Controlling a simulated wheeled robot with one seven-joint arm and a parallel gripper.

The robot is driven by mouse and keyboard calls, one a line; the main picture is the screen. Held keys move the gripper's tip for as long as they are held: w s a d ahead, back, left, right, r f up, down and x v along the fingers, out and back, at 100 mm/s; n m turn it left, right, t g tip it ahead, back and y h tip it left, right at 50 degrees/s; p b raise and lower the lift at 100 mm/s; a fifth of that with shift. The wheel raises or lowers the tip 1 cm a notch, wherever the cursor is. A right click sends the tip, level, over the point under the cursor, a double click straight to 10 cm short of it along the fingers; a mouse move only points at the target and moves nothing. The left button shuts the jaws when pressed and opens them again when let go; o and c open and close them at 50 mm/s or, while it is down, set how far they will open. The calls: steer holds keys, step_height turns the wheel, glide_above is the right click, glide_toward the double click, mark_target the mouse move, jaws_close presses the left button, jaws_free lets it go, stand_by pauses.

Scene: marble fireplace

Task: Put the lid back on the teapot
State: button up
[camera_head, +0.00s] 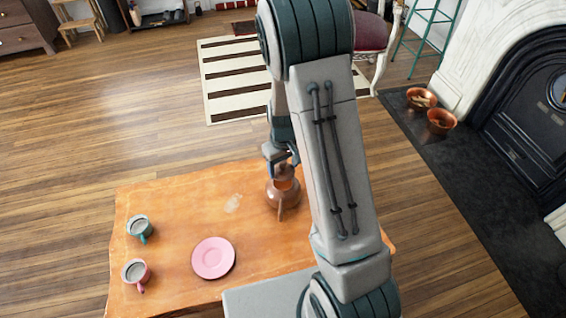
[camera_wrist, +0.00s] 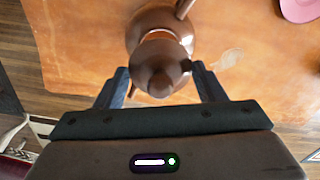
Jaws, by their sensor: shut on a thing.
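The brown copper-coloured teapot (camera_head: 283,198) stands on the wooden table, with its spout or handle towards the front. In the wrist view the teapot's body (camera_wrist: 148,18) shows at the top, partly covered by the lid. The round brown lid (camera_wrist: 159,60), with a knob, is between the two dark blue fingers of my gripper (camera_wrist: 162,76). In the head view my gripper (camera_head: 282,160) is over the teapot, shut on the lid (camera_head: 284,172). The lid is at or just above the pot's mouth; I cannot tell whether they touch.
The wooden table (camera_head: 165,230) also holds a pink plate (camera_head: 213,258), a teal-handled cup (camera_head: 139,228) and a pink-handled cup (camera_head: 136,272). A pale stain marks the tabletop left of the teapot. Copper bowls (camera_head: 441,121) stand by the fireplace. My arm hides the table's right part.

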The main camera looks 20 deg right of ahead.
steer(key=shift+f+b, duration=1.8)
steer(key=shift+f, duration=0.9)
steer(key=shift+f+b, duration=0.15)
steer(key=shift+b, duration=0.2)
steer(key=o, duration=1.3)
steer(key=shift+r+p, duration=2.55)
steer(key=shift+r, duration=1)
jaws_close()
